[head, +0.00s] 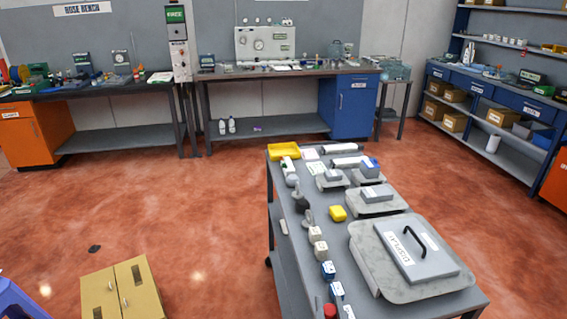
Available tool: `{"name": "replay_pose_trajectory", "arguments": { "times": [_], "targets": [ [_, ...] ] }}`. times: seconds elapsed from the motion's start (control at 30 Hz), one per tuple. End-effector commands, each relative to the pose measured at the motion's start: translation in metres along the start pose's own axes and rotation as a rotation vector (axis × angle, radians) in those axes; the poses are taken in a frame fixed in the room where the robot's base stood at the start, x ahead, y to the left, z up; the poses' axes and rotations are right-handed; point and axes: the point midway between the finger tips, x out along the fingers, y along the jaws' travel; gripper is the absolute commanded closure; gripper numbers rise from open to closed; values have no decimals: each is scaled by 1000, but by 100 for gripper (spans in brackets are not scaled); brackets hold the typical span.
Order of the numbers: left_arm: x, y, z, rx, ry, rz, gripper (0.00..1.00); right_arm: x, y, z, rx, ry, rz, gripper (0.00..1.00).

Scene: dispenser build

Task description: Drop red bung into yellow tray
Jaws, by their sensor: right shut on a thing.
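The yellow tray (284,151) stands at the far left corner of the grey worktable, and nothing red shows in it. The red bung (329,311) shows at the bottom edge of the head view, over the near left part of the table, well apart from the tray. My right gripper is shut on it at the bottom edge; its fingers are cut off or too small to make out. My left gripper does not show.
Benches line the back wall, with open red floor between.

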Motion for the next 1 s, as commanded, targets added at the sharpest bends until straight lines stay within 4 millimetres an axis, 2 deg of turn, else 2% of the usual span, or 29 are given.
{"name": "replay_pose_trajectory", "arguments": {
  "times": [0.3,0.5,0.63,1.0],
  "targets": [
    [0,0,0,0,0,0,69,50,-76,14,-9,-5,-2,100],
    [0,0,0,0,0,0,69,67,-109,27,0,-5,-6,100],
    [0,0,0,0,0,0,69,70,-114,30,4,-4,-7,100],
    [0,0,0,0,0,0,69,70,-114,30,5,-4,-7,100]
  ]
}}
